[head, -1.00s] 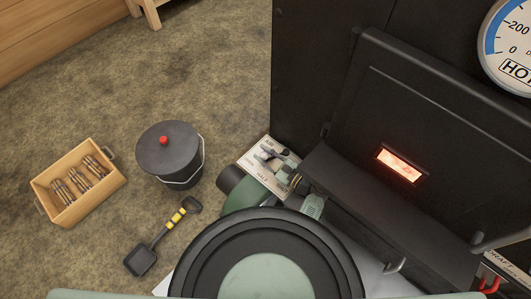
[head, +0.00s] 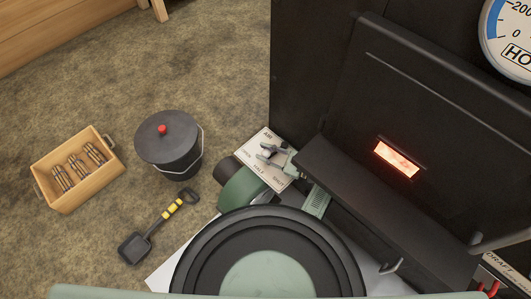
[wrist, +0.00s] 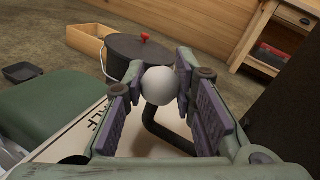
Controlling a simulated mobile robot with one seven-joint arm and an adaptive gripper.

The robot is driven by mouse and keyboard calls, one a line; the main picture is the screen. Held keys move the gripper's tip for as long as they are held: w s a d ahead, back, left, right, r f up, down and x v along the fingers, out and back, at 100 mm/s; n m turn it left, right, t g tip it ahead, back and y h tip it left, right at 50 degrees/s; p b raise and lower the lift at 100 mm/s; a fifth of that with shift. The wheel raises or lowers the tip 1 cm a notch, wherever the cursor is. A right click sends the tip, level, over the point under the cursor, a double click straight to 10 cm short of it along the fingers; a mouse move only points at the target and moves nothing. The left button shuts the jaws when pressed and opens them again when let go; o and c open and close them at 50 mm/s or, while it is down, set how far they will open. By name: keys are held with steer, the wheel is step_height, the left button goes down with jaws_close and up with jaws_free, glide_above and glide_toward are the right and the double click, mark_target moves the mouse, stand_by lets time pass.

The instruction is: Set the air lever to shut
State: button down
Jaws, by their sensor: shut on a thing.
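The air lever's pale plate (head: 250,150) lies left of the black firebox in the head view, with printed words including AIR and HALF. In the wrist view the lever shows as a white ball knob (wrist: 160,86) on a bent black rod (wrist: 168,138). My gripper (wrist: 161,84) is shut on the knob, with one finger on each side. It also shows small above the plate in the head view (head: 266,153). In the wrist view HALF is readable on the plate at left. My fingers hide part of the plate, so I cannot tell the lever's exact setting.
The black firebox door (head: 440,130) with a glowing slot stands close on the right. A lidded black bucket (head: 170,150) with a red knob stands to the left. A shovel (head: 155,230) and a wooden crate (head: 75,195) lie on the open floor.

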stand_by(0.3)
steer(key=c, duration=1.3)
jaws_free()
